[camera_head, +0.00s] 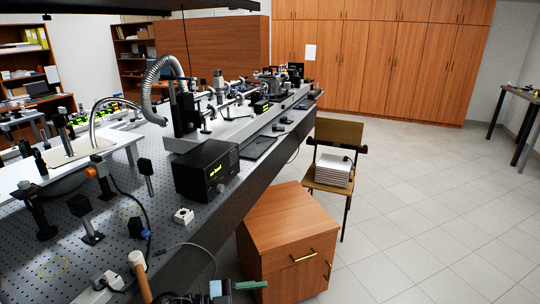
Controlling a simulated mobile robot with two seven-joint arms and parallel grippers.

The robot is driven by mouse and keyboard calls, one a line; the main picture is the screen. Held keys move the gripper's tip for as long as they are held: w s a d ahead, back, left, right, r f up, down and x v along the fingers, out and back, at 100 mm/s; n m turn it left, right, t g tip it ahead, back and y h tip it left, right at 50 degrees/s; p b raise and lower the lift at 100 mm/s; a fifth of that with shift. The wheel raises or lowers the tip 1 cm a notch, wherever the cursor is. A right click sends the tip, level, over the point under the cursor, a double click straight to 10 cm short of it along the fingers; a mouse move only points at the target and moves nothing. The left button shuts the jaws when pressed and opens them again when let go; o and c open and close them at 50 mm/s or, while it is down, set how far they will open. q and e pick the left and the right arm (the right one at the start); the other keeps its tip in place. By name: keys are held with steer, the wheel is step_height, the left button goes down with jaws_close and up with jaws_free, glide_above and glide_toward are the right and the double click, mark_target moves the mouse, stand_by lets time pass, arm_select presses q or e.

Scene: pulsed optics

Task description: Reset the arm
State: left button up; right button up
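A long black optical table (60,270) with a grid of holes runs from the lower left toward the back.
A black display box (207,171) stands near the table's right edge, with several optic mounts and a ribbed hose (150,85) beyond. A wooden cabinet (290,235) and a chair (335,165) stand right of the table. The tiled floor (430,210) farther right is clear.

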arm_select(q)
steer(key=s+a+f+n+t+y, duration=0.3)
steer(key=s+a+f+n+y, duration=0.4)
steer(key=s, duration=0.5)
steer(key=s+a+f+n+t+y, duration=0.3)
steer(key=s+a+f+n+y, duration=0.5)
steer(key=s+a+f+n, duration=0.3)
step_height(320, 180, down, 3)
steer(key=shift+s+r, duration=0.2)
steer(key=shift+s, duration=0.4)
steer(key=shift+d, duration=0.1)
